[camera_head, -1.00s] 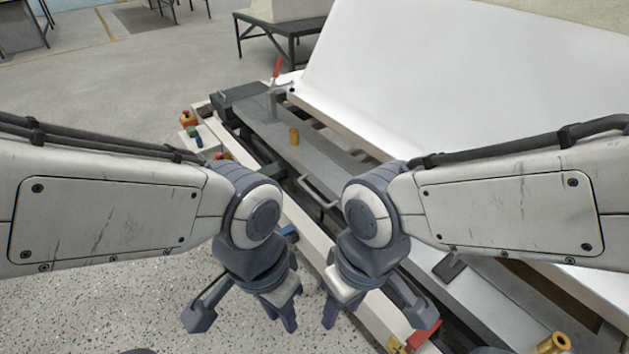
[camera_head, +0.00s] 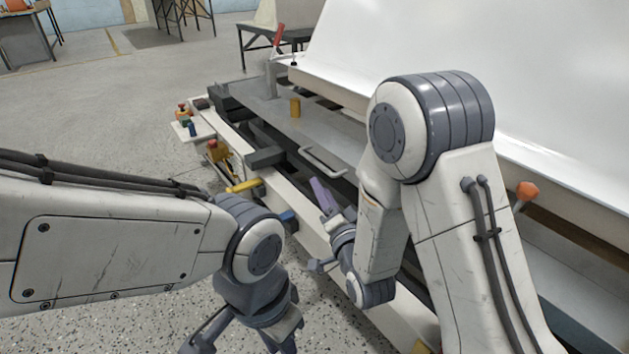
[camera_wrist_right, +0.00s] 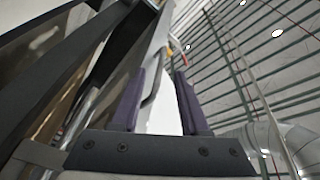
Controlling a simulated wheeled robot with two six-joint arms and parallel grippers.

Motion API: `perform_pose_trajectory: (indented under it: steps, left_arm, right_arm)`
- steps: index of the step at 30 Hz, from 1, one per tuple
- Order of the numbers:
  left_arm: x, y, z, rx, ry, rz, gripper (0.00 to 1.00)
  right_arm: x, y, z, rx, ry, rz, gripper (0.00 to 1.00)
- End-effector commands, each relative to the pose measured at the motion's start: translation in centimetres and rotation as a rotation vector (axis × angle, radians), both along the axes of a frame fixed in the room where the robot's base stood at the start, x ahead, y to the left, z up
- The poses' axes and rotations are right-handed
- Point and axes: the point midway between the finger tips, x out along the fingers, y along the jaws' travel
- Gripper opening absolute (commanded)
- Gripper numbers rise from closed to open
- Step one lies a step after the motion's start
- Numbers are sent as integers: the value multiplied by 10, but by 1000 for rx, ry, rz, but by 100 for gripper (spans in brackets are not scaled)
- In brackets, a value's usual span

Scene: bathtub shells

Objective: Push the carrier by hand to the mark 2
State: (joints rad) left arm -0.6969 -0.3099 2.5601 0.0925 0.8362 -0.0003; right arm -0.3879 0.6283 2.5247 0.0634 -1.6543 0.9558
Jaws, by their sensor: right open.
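The carrier (camera_head: 262,105) appears to be the long grey plate on the rail bench beside the white shell. It has a light bar handle (camera_head: 322,162) on its near side and a brass-coloured peg (camera_head: 295,107) on top. My right gripper (camera_head: 322,194) is open and empty, just short of the handle, apart from it in the head view. In the right wrist view the handle (camera_wrist_right: 153,88) shows between the two purple fingers. My left gripper (camera_head: 283,342) hangs low over the floor, cut off by the bottom edge. I cannot make out a mark 2.
The big white shell (camera_head: 400,50) stands behind the rails. A yellow part (camera_head: 243,186) and a dark block (camera_head: 265,157) lie along the bench's near edge.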

Motion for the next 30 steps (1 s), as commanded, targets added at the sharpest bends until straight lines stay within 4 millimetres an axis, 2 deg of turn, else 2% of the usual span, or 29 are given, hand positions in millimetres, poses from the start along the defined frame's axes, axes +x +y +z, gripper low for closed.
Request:
perform_pose_trajectory:
  steps: [1,8,11,21,25,30]
  left_arm:
    - [0,0,-11,0,0,0,27]
    - [0,0,-18,0,0,0,27]
    - [0,0,-20,0,0,0,27]
    - [0,0,-34,-1,-1,0,27]
    - [0,0,-38,0,0,0,27]
    - [0,0,-40,0,0,0,27]
  right_arm:
    - [0,-4,-10,34,-31,-5,45]
    - [2,-10,-4,113,-111,-10,45]
    - [13,-7,-1,116,-116,-10,45]
    - [70,11,12,114,-115,-10,45]
    - [85,16,15,113,-113,-10,45]
    - [94,19,18,112,-112,-10,45]
